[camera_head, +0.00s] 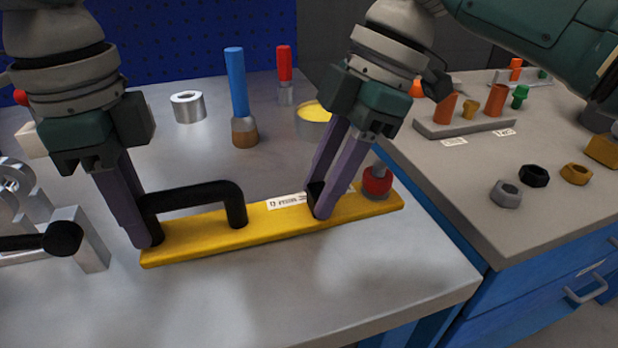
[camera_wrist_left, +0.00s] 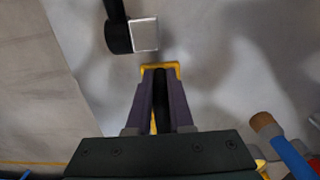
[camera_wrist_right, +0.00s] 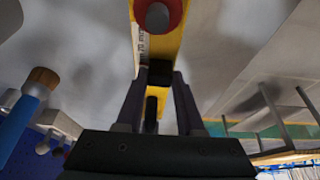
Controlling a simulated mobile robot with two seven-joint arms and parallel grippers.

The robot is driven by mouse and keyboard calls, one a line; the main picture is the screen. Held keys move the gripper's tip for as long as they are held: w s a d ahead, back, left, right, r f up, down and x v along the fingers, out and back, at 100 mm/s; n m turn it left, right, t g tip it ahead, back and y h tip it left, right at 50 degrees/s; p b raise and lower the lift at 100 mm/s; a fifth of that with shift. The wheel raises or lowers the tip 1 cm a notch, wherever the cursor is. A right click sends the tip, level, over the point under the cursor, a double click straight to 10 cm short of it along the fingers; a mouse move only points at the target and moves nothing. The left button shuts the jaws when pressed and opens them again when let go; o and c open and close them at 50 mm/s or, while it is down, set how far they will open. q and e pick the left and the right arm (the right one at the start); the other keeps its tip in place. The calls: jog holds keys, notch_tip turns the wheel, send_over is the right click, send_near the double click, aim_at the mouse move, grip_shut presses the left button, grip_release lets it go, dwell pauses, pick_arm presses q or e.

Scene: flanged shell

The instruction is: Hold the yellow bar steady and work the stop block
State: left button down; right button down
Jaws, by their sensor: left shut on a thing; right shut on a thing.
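The yellow bar (camera_head: 272,226) lies flat along the front of the grey bench. A black handle (camera_head: 192,196) stands on its left half. My left gripper (camera_head: 145,238) is shut on the handle's left post; the left wrist view shows the black handle (camera_wrist_left: 169,105) between the fingers. My right gripper (camera_head: 318,208) is shut on the small black stop block (camera_wrist_right: 160,73) on the bar's right half. In the head view the fingers hide most of the block. A red knob (camera_head: 377,181) with a grey stem stands at the bar's right end.
A blue-handled tool (camera_head: 237,85), a metal ring (camera_head: 188,106), a yellow-topped tin (camera_head: 314,112) and a red-handled tool (camera_head: 285,68) stand behind the bar. A metal clamp-like part (camera_head: 82,238) is close left. The bench front is clear. Nuts lie on the right bench.

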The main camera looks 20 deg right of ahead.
jog(key=c, duration=0.5)
grip_release()
jog(key=v, duration=1.2)
pick_arm(q)
jog(key=c, duration=0.7)
grip_release()
jog(key=shift+r, duration=0.1)
